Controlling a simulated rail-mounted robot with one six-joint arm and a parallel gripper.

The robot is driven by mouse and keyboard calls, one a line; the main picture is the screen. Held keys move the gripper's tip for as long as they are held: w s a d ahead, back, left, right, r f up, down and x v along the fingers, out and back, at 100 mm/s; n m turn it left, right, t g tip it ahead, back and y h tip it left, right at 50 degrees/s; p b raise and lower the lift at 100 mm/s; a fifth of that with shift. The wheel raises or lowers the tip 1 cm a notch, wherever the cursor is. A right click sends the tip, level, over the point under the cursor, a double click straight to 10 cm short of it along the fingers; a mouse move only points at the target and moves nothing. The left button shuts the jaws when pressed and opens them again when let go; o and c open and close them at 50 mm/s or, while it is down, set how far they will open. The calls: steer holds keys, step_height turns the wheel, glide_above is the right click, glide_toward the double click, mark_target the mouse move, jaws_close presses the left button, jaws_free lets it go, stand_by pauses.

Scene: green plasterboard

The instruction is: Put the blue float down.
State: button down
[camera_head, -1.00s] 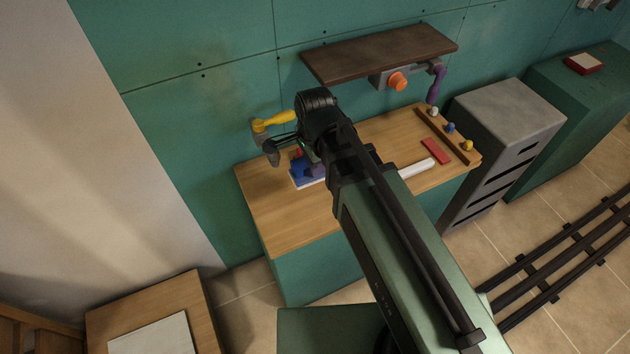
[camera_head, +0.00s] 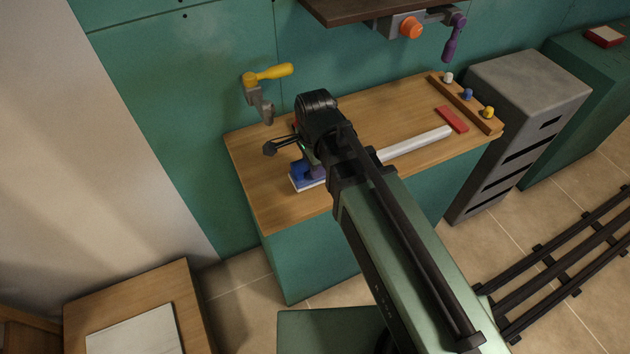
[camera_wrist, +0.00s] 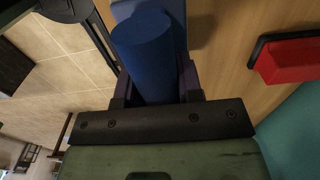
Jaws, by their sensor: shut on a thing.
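The blue float (camera_head: 303,171) is in my gripper (camera_head: 312,166), over the left part of the wooden bench (camera_head: 262,195). In the wrist view its round blue handle (camera_wrist: 147,50) lies between the two fingers of my gripper (camera_wrist: 155,85), which are shut on it. A flat blue part shows behind the handle. In the head view a pale lower edge shows under the blue. My arm hides part of the float, and I cannot tell whether it touches the bench top.
A long white bar (camera_head: 420,143) and a red block (camera_head: 452,119) lie on the bench. A rail with white, blue and yellow knobs (camera_head: 466,104) stands at its right end. A yellow-handled crank (camera_head: 268,74) is on the wall. A red, black-edged thing (camera_wrist: 295,60) shows in the wrist view.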

step_height(320, 180, down, 4)
steer(key=b, duration=0.3)
steer(key=shift+f, duration=0.1)
steer(key=shift+r, duration=0.2)
steer(key=shift+f, duration=0.15)
steer(key=c, duration=0.8)
jaws_free()
step_height(320, 180, up, 13)
steer(key=p, duration=1.2)
steer(key=shift+f, duration=0.3)
steer(key=s+d+n, duration=0.1)
steer(key=d+n, duration=0.3)
steer(key=s+d+n, duration=0.1)
steer(key=d+n, duration=0.4)
steer(key=s+d+n, duration=0.1)
steer(key=d+n, duration=0.3)
steer(key=d, duration=0.1)
steer(key=shift+s+n, duration=0.25)
steer(key=shift+n, duration=0.05)
